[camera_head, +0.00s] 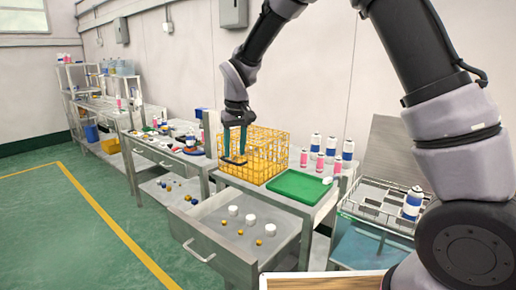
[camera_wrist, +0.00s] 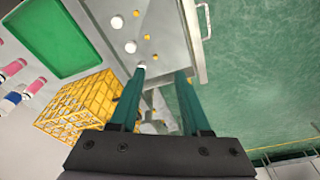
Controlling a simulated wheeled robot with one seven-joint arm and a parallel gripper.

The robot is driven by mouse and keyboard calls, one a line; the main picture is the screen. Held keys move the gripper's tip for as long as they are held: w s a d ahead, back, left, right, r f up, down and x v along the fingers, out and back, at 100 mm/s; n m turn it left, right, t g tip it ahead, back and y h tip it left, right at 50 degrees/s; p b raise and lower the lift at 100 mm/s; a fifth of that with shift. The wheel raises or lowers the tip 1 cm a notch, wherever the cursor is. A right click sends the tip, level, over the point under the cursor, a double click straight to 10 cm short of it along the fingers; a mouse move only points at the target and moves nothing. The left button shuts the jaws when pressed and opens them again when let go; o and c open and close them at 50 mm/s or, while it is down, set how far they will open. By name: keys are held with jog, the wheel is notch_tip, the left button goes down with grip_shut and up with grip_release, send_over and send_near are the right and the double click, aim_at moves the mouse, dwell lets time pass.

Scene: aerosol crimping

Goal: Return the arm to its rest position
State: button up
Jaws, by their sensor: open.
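My gripper (camera_head: 234,143) is in the air in front of the yellow wire basket (camera_head: 267,152), fingers pointing down. In the wrist view my gripper (camera_wrist: 160,72) shows two green fingers apart with nothing held between them. My arm reaches in from the upper right of the head view, bent and raised over the table.
An open drawer (camera_head: 207,240) with white caps and small yellow pieces juts out below. A green tray (camera_head: 297,187), pink and blue-white cans (camera_head: 331,147) and a wire crate holding a can (camera_head: 372,222) stand right. Green floor (camera_head: 60,225) is free at left.

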jog(key=s+d+r+m+t+y, duration=0.1)
jog(key=s+d+r+m, duration=0.15)
jog(key=d+r, duration=0.65)
jog(key=s+d+r+m+t+y, duration=0.1)
jog(key=s+d+r+m, duration=0.15)
jog(key=d+r, duration=0.65)
jog(key=s+d+r+m+t+h, duration=0.1)
jog(key=s+d+m+t, duration=0.2)
jog(key=s+d, duration=1.1)
jog(key=shift+s+d+r+m, duration=0.2)
jog(key=shift+s+r+m, duration=0.1)
jog(key=shift+s+m, duration=0.5)
